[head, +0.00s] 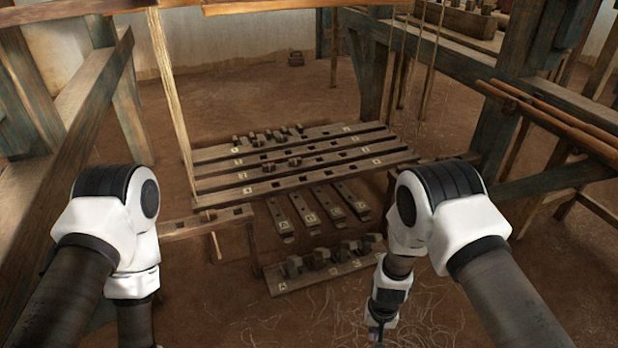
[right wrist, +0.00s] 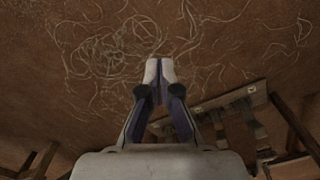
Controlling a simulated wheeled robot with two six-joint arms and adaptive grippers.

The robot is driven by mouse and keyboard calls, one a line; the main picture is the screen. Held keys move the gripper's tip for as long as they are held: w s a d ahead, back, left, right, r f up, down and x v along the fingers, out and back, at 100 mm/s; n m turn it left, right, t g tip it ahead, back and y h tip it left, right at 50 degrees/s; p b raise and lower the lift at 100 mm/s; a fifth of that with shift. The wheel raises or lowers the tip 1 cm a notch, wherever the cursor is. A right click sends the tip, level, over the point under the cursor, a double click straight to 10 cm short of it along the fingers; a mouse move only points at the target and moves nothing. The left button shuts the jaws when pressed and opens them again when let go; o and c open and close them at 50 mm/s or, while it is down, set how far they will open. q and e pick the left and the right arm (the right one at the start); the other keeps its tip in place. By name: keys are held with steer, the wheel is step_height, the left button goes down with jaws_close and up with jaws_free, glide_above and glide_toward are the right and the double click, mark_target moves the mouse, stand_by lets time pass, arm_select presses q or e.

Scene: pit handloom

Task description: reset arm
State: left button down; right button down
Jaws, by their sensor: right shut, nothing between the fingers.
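My right arm comes in from the right in the head view, and its gripper (head: 377,328) hangs low near the bottom edge, pointing down. In the right wrist view the right gripper (right wrist: 158,66) has its fingertips together, with nothing between them. It is over the brown floor, with loose pale threads (right wrist: 115,45) beyond the tips. My left arm comes in from the left in the head view. Its lower part runs out of the bottom of the picture, so the left gripper is hidden.
A board with several wooden blocks (head: 318,278) lies left of the right gripper. Several short treadle-like pieces (head: 328,203) and long slotted beams (head: 290,172) lie behind it. Blue-grey wooden loom posts (head: 507,105) stand at right. Bare floor (head: 470,310) shows near the right arm.

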steer(key=s+d+r+p, duration=0.2)
steer(key=s+r+p, duration=0.5)
steer(key=r+p, duration=0.5)
steer(key=s+d+r+n+p, duration=0.1)
steer(key=s+d+r+p, duration=0.2)
steer(key=s+r+p, duration=0.5)
steer(key=s+d+r+p, duration=0.3)
steer(key=s+r+p, duration=0.5)
steer(key=r+p, duration=0.7)
steer(key=shift+d+r+n+p, duration=0.2)
steer(key=shift+r+n+p, duration=0.15)
steer(key=shift+r, duration=2.45)
